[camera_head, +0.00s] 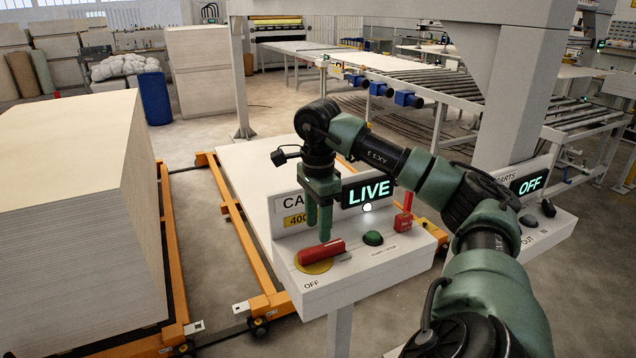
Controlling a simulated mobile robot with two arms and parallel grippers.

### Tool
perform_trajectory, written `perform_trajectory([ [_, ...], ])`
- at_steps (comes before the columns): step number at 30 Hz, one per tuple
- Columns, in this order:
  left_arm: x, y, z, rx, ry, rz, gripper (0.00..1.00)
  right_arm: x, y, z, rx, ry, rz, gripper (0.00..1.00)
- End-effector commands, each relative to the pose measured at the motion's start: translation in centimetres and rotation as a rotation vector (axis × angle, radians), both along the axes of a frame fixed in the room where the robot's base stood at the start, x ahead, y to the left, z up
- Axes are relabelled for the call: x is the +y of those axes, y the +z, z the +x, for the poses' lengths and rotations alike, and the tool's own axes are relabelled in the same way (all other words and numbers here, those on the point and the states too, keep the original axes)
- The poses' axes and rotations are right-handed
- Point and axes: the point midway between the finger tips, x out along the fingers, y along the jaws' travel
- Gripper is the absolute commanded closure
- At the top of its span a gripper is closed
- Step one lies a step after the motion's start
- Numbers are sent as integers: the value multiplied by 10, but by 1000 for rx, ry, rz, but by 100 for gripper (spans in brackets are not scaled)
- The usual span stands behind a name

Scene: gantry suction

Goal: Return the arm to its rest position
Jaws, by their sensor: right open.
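My right arm comes in from the lower right and reaches over a white control box. My right gripper (319,220) points down above the box's left part, its two green fingers apart and nothing seen between them. Below it, a red rotary handle (321,252) sits on a yellow disc, near the "OFF" mark. The fingertips look close above the handle; whether they touch it I cannot tell. A lit display (369,193) on the box reads LIVE. My left gripper is out of view.
A green button (373,238) and a red tagged part (403,222) are on the same box (365,275). A second box with a display (529,183) reading OFF stands at right, partly behind my arm. A tall board stack (80,250) on an orange cart stands left.

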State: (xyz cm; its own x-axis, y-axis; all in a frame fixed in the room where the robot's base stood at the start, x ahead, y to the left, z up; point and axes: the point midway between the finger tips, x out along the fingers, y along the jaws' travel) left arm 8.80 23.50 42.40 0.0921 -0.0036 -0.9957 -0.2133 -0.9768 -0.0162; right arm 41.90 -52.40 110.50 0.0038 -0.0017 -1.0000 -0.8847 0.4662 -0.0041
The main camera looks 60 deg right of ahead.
Motion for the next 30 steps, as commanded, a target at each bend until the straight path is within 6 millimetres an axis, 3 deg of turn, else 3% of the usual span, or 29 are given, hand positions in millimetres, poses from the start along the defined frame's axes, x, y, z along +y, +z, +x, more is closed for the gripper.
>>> perform_trajectory([
  [6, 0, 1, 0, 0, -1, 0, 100, 0, 15, 0, 0, 0, 1, 55],
  [23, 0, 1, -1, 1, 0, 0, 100, 0, 14, 0, 0, 1, 1, 55],
  [26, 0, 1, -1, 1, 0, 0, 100, 11, 8, 7, -18, 14, 26, 55],
  [29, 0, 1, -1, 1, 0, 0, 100, 44, -9, 27, -73, 44, 109, 55],
  [30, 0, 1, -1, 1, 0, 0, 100, 65, -17, 37, -108, 59, 163, 55],
])
